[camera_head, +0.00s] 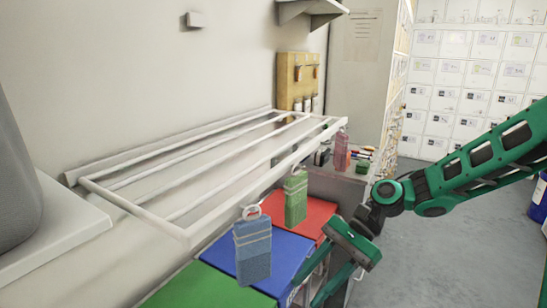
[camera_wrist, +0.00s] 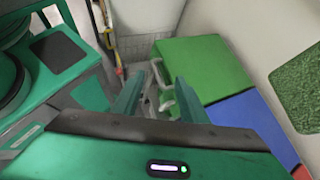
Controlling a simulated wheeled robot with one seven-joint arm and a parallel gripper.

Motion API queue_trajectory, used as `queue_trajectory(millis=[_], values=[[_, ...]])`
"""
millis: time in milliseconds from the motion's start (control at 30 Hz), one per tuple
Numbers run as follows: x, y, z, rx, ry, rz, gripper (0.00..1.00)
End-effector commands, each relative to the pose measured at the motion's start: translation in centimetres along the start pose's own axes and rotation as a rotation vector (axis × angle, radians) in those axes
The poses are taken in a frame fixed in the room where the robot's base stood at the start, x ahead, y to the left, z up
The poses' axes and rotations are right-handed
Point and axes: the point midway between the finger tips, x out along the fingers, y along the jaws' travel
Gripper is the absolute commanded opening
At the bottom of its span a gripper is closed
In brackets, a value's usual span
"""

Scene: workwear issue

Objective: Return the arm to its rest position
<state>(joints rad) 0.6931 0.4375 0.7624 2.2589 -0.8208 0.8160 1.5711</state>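My arm (camera_head: 480,165) reaches in from the right edge in the head view and bends down at a dark joint. My gripper (camera_head: 312,284) is low, near the front edge of the coloured bins. In the wrist view the two green fingers of my gripper (camera_wrist: 159,82) stand apart with nothing visibly held between them. Pale, metallic-looking parts show beyond the gap; I cannot tell what they are.
A white rail rack (camera_head: 160,220) juts from the left wall. Blue (camera_head: 253,250), green (camera_head: 296,198) and red (camera_head: 341,152) tagged items hang along its front. Below are green (camera_head: 205,288), blue (camera_head: 285,255) and red (camera_head: 312,216) bins. Grey floor (camera_head: 440,240) lies open at right.

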Motion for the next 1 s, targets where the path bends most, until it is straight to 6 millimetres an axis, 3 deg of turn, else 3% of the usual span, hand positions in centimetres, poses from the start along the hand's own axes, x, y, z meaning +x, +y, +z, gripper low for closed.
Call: queue_trajectory(millis=[200, 400, 700, 833, 1000], values=[[-2.5, 4.7, -5.9, -0.081, 0.302, 0.069, 0.39], [-7.1, 9.8, -8.8, -0.154, 0.527, 0.140, 0.39], [-14.3, 18.9, -8.9, -0.245, 0.766, 0.233, 0.39], [-16.4, 23.1, -8.0, -0.283, 0.831, 0.258, 0.39], [-17.7, 27.8, -6.9, -0.330, 0.873, 0.273, 0.39]])
